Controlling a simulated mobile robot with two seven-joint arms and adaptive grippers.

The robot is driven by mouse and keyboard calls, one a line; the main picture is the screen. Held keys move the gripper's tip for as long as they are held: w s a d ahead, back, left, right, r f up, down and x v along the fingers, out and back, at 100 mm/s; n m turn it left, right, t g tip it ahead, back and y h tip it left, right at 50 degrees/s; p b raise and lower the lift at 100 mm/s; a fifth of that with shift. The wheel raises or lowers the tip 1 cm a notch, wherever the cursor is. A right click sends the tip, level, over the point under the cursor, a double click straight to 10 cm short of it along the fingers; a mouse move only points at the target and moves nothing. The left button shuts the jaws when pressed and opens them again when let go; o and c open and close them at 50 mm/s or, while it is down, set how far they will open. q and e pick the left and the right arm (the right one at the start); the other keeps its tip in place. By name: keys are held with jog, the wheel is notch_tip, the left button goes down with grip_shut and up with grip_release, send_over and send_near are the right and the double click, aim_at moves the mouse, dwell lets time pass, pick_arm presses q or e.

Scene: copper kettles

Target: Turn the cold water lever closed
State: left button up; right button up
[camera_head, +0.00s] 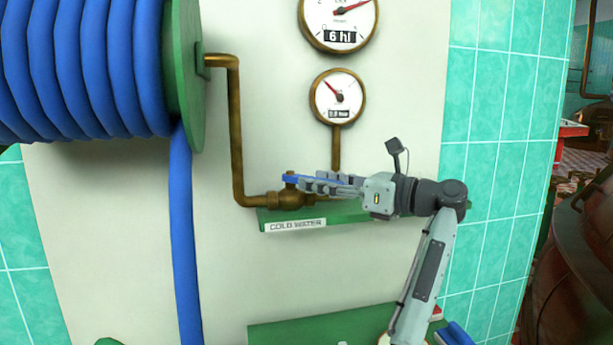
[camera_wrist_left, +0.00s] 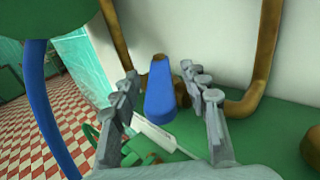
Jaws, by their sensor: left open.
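The cold water lever (camera_head: 291,178) is blue and sits on top of a brass valve (camera_head: 290,199) above a white "COLD WATER" label (camera_head: 296,225). My left gripper (camera_head: 312,185) reaches in from the right at the lever's height, with its fingers along the lever. In the left wrist view the lever (camera_wrist_left: 160,95) points toward the camera between the two open fingers of my left gripper (camera_wrist_left: 160,85). A gap shows on each side, so it does not look gripped. My right gripper is not in view.
A brass pipe (camera_head: 236,130) runs down to the valve from a green reel (camera_head: 184,75) wound with blue hose (camera_head: 85,70). Two round gauges, an upper one (camera_head: 339,18) and a lower one (camera_head: 338,97), hang above. A green shelf (camera_head: 385,213) lies below the valve.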

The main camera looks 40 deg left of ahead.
pick_arm(q)
jog(key=shift+s+a, duration=0.1)
jog(key=shift+a, duration=1.4)
jog(key=shift+c, duration=0.6)
grip_shut()
